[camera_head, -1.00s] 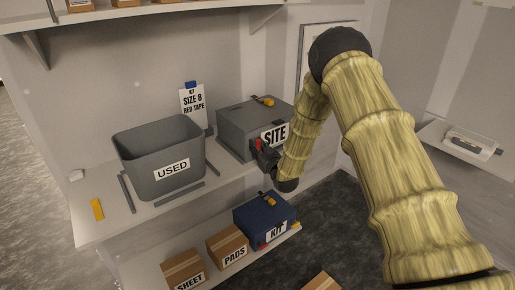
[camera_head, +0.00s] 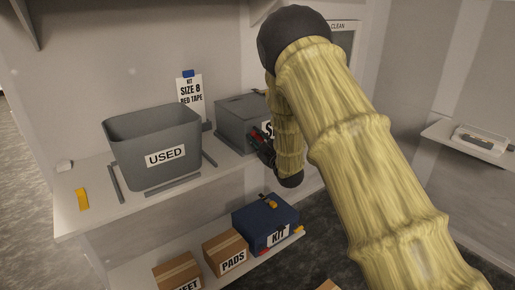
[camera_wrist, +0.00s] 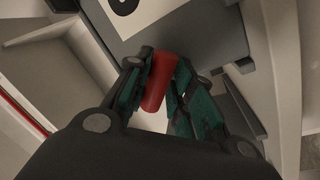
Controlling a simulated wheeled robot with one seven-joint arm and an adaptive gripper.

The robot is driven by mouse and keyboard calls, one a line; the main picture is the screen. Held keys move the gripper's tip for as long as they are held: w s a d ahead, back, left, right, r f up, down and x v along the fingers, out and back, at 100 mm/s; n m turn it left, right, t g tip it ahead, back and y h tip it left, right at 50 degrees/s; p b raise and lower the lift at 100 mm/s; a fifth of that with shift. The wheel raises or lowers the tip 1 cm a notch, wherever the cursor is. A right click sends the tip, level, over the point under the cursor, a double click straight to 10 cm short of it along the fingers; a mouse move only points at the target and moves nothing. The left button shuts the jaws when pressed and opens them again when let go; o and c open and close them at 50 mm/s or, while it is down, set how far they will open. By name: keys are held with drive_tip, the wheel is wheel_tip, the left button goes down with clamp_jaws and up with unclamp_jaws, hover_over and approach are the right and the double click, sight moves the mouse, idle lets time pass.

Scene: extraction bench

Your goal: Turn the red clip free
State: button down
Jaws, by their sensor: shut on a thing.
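The red clip (camera_wrist: 160,80) is between the two fingers of my gripper (camera_wrist: 157,92) in the wrist view, with the fingers pressed on both sides of it. In the head view my gripper (camera_head: 262,146) is at the front face of the grey SITE box (camera_head: 236,122), and a bit of red shows at its tip. The box front (camera_wrist: 205,35) is right behind the clip in the wrist view; the clip appears tilted. Whether the clip still touches the box is hard to tell. My arm hides the right part of the box and most of its label.
A grey USED bin (camera_head: 125,150) stands left of the box on the upper shelf, with grey strips around it. A yellow piece (camera_head: 82,200) lies at the shelf's left. Below are a blue KIT box (camera_head: 252,222) and cardboard boxes (camera_head: 226,252).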

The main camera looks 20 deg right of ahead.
drive_tip(key=n+b, duration=0.2)
drive_tip(key=n+y+b, duration=0.1)
drive_tip(key=n+b, duration=0.1)
drive_tip(key=b, duration=0.1)
drive_tip(key=n+b, duration=0.2)
drive_tip(key=shift+a+f+n+y, duration=0.2)
drive_tip(key=shift+f+n+y, duration=0.1)
drive_tip(key=shift+f, duration=0.1)
drive_tip(key=n+y+b, duration=0.1)
drive_tip(key=n+b, duration=0.2)
drive_tip(key=shift+b, duration=0.35)
drive_tip(key=shift+r+n+b, duration=0.15)
drive_tip(key=shift+n+b, duration=0.35)
drive_tip(key=shift+n, duration=0.2)
drive_tip(key=shift+r, duration=0.1)
drive_tip(key=c, duration=1.3)
unclamp_jaws()
drive_tip(key=shift+s, duration=0.1)
drive_tip(key=v, duration=1.2)
drive_tip(key=shift+d, duration=0.15)
